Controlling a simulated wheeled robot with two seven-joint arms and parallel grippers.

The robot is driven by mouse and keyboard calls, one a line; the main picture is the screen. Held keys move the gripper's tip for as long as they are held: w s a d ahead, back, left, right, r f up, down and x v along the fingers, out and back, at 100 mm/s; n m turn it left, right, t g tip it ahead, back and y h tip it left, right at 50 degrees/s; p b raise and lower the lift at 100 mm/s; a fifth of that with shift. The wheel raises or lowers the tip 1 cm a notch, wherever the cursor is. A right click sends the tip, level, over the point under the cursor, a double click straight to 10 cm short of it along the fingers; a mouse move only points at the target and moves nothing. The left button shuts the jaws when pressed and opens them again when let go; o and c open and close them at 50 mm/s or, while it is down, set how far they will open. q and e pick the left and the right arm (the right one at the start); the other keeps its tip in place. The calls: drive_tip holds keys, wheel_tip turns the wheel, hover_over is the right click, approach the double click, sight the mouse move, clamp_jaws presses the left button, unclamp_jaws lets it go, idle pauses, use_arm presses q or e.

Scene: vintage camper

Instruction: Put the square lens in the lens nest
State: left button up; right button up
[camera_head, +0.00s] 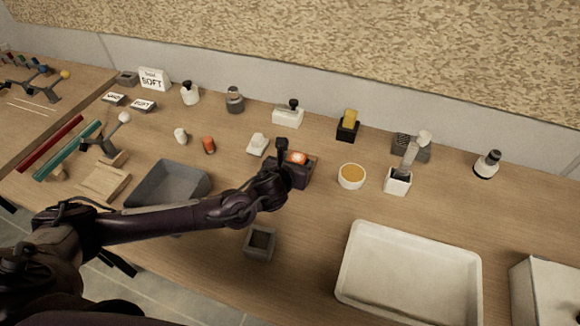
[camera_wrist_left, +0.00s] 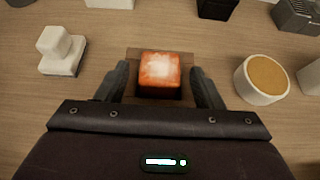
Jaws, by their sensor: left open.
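An orange-red square piece with a pale, shiny top, which looks like the square lens (camera_head: 298,156), sits on or in a brown block; it also shows in the wrist view (camera_wrist_left: 160,70). My left gripper (camera_head: 293,163) is over this block. In the wrist view my left gripper (camera_wrist_left: 160,75) is open, with one finger on each side of the orange piece and gaps visible between. A small grey square box with a recess (camera_head: 260,243), which may be the lens nest, stands nearer the front edge. My right gripper is not in view.
A round white dish with a tan top (camera_head: 351,176) stands right of the gripper, and a white stepped block (camera_wrist_left: 62,50) is on its left. A grey tray (camera_head: 168,184) lies near my left arm. A large white tray (camera_head: 408,275) is at front right. Several small items line the back.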

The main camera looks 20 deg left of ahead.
use_arm(q)
drive_tip(key=b+v, duration=0.4)
drive_tip(key=v, duration=0.8)
